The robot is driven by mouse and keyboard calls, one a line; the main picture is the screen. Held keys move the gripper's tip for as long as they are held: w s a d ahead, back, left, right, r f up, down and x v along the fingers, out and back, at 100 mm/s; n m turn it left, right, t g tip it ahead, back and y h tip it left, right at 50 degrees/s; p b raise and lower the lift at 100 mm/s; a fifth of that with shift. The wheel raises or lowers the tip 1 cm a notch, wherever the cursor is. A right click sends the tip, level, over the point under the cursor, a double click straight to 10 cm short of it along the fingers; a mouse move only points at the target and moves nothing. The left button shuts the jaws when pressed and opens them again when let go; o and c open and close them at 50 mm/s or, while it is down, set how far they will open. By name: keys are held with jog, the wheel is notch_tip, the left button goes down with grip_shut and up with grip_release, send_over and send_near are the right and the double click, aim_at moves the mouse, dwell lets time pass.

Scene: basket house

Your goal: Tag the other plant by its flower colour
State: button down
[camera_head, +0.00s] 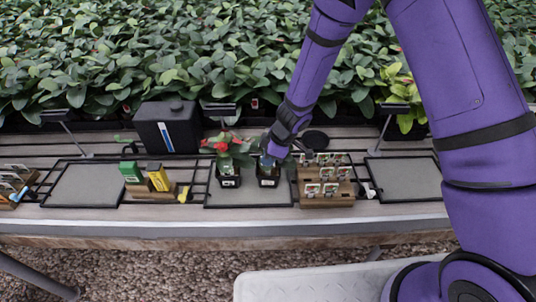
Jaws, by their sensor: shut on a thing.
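Two small black pots stand side by side on a grey mat on the bench. The left pot (229,181) holds a plant with red flowers (222,146) and has a white label on its front. The right pot (267,181) also has a white label; its plant is mostly hidden by my gripper, and I cannot tell its flower colour. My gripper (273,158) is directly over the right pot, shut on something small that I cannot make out. A wooden rack (326,201) of several small picture tags (330,188) stands just right of the pots.
A black canister (167,127) with a blue-and-white stripe stands behind. A green box (130,172) and a yellow-black box (158,177) are at left. Grey mats (84,185) and (405,180) are bare. Dense leafy plants fill the back.

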jog(key=shift+f, duration=0.25)
dwell(0.3)
jog(key=shift+f, duration=1.7)
jog(key=c, duration=1.2)
grip_release()
